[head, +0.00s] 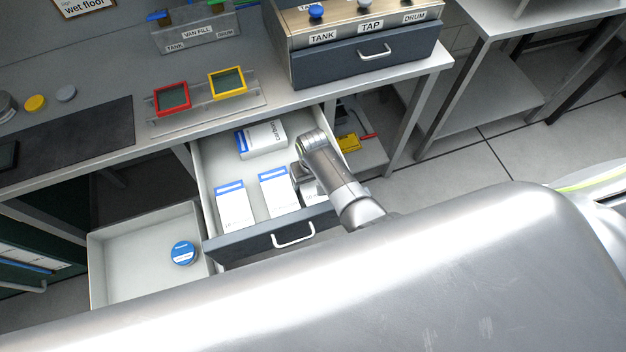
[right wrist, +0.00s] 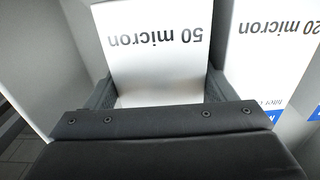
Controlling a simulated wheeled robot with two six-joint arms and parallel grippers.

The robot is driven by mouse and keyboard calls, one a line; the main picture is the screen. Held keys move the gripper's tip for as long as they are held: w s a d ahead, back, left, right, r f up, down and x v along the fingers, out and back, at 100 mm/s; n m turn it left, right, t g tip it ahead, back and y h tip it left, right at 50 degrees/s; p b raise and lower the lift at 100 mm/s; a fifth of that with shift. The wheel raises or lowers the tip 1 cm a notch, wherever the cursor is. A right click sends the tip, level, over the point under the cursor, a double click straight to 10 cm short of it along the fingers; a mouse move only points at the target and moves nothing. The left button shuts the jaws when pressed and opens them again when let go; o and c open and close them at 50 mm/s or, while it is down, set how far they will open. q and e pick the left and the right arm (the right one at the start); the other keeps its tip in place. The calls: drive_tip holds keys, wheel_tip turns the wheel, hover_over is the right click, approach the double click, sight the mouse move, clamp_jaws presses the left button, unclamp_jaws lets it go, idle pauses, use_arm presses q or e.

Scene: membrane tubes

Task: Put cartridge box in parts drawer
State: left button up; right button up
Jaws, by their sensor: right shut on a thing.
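The parts drawer (head: 262,242) is pulled out from under the bench and open. My right gripper (head: 306,180) reaches down into its right side. In the right wrist view, the gripper (right wrist: 158,92) has its fingers on both sides of a white cartridge box marked "50 micron" (right wrist: 155,60) and is shut on it. In the head view, the arm mostly hides this box (head: 311,196). Whether it rests on the drawer floor cannot be told. My left gripper is not in view.
Two white-and-blue boxes (head: 234,206) (head: 277,192) stand in the drawer's front part, with another box (head: 262,138) at the back. A "20 micron" box (right wrist: 270,50) is beside the held one. A lower tray (head: 125,262) at left holds a blue-topped round item (head: 183,253).

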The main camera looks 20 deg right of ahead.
drive_tip(key=shift+f, duration=0.2)
drive_tip(key=o, duration=0.9)
drive_tip(key=shift+c, duration=0.2)
drive_tip(key=shift+r, duration=0.1)
drive_tip(key=shift+r, duration=0.5)
wheel_tip(320, 180, up, 11)
drive_tip(key=p, duration=0.1)
drive_tip(key=shift+r, duration=0.15)
